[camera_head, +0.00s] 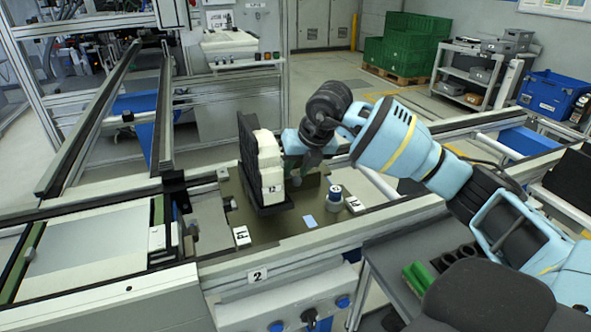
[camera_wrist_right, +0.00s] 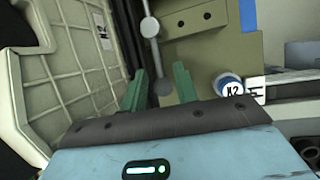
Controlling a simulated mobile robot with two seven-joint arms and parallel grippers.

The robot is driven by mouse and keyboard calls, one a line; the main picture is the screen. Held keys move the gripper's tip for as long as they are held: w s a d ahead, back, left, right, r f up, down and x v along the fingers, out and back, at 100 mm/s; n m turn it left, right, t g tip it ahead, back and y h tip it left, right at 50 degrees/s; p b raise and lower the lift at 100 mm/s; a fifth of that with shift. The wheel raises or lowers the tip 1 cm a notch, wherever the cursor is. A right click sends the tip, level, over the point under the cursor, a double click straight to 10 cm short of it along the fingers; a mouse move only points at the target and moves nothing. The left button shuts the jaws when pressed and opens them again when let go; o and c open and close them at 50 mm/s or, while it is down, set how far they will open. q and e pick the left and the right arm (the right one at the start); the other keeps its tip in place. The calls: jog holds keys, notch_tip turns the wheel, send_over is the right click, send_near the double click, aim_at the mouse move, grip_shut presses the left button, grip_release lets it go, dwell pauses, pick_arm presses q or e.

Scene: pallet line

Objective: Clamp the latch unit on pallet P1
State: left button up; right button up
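The latch unit (camera_head: 268,167), a cream ribbed part with a black back, stands upright on the olive plate of the pallet (camera_head: 215,207). In the right wrist view its ribbed cream face (camera_wrist_right: 75,75) fills the left side. My right gripper (camera_head: 297,168) is beside its right face in the head view. The green fingers (camera_wrist_right: 160,85) are apart. A grey rod with ball ends (camera_wrist_right: 155,55) shows between and beyond them; I cannot tell whether they touch it. My left gripper is not in view.
A round blue-and-white part (camera_head: 335,193) stands on the plate right of the latch unit; its tag shows in the wrist view (camera_wrist_right: 229,86). White tags (camera_head: 242,236) lie at the plate's edges. Conveyor rails (camera_head: 100,125) run at left.

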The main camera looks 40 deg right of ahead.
jog(key=shift+w+a+f, duration=0.1)
jog(key=shift+w+f, duration=0.15)
jog(key=shift+f, duration=0.2)
grip_shut()
